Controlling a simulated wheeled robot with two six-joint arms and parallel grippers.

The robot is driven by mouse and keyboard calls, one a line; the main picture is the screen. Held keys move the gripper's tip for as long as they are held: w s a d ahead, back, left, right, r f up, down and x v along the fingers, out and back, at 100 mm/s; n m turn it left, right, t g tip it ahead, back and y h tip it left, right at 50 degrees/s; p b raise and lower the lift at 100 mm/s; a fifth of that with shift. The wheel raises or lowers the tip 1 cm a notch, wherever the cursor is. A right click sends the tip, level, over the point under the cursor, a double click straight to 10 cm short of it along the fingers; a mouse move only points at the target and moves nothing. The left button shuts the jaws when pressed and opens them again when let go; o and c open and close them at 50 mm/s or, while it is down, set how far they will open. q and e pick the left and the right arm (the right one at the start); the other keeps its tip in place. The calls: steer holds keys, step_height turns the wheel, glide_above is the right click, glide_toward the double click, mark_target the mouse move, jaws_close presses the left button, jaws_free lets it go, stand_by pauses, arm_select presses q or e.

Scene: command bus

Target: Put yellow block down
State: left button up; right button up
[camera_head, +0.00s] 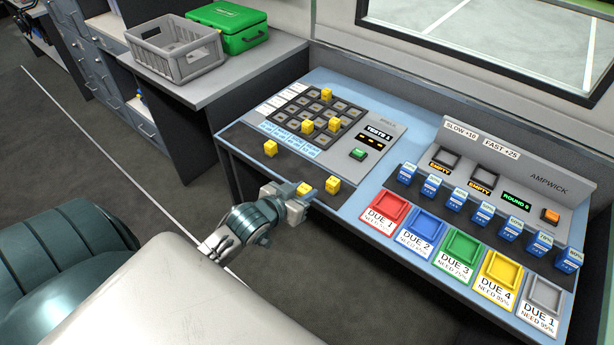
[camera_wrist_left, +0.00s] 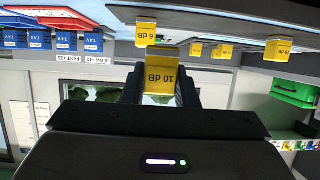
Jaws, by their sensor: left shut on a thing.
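My left gripper (camera_head: 298,198) is shut on a yellow block (camera_head: 304,188) at the front edge of the blue table (camera_head: 349,208). In the left wrist view, upside down, the held yellow block (camera_wrist_left: 161,76) reads "10 dB" between the fingers. A second yellow block (camera_head: 333,185) stands on the dark strip just right of the gripper; a block labelled "6 dB" (camera_wrist_left: 146,30) shows near the held one in the wrist view. Another yellow block (camera_head: 270,147) stands further left on the strip. Whether the held block touches the table is unclear. My right gripper is out of view.
A dark slotted grid (camera_head: 298,103) holds several yellow blocks. A green button (camera_head: 358,154) sits right of it. Coloured trays, including a red one (camera_head: 389,213), and several blue blocks line the right side. A grey crate (camera_head: 176,51) and green case (camera_head: 229,27) stand at the back left.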

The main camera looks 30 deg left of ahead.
arm_select(q)
steer(key=s+d, duration=0.2)
steer(key=s, duration=0.2)
steer(key=w+d+r, duration=0.9)
steer(key=w+r, duration=0.2)
steer(key=s+a+f, duration=0.9)
steer(key=s+f, duration=0.1)
steer(key=s, duration=0.1)
steer(key=shift+s+f+b, duration=0.15)
steer(key=shift+f+b, duration=0.1)
steer(key=shift+b, duration=0.05)
